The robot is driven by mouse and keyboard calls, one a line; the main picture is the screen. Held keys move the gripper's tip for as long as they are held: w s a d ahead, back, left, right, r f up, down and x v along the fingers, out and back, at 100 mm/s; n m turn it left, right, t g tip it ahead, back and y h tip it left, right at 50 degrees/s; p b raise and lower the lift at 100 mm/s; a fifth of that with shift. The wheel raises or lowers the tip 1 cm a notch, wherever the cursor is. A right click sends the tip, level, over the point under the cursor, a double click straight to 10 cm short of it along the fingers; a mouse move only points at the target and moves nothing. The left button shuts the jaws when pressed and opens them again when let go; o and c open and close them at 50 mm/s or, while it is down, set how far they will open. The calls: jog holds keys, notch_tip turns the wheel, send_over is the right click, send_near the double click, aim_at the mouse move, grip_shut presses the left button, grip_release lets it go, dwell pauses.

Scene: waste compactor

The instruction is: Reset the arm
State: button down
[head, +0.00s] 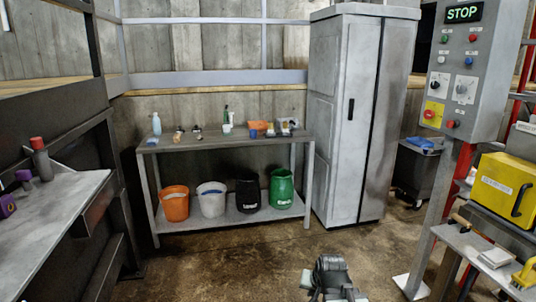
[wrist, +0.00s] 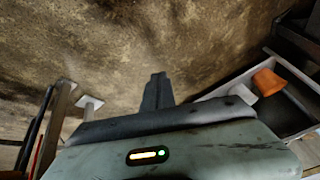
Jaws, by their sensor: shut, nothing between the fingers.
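My gripper (wrist: 157,92) shows in the wrist view with its dark fingers together and nothing between them. It points out over the bare brown floor and touches nothing that I can see. In the head view, part of my arm (head: 332,275) shows at the bottom, right of centre, low over the floor. The fingers cannot be made out clearly there.
A grey workbench (head: 220,141) stands ahead, with an orange bucket (head: 174,204), white bucket (head: 211,200), black bucket (head: 248,194) and green bucket (head: 281,189) on its shelf. A tall cabinet (head: 345,120) and control panel (head: 461,70) stand right. The middle floor is clear.

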jog(key=s+d+f+n+g, duration=0.25)
jog(key=s+g, duration=0.25)
jog(key=s, duration=0.6)
notch_tip(320, 180, up, 25)
jog(key=p, duration=2.4)
jog(key=shift+a+f+h+p, duration=0.2)
jog(key=shift+a+h+p, duration=0.1)
jog(key=shift+h+p, duration=0.1)
jog(key=shift+w, duration=0.1)
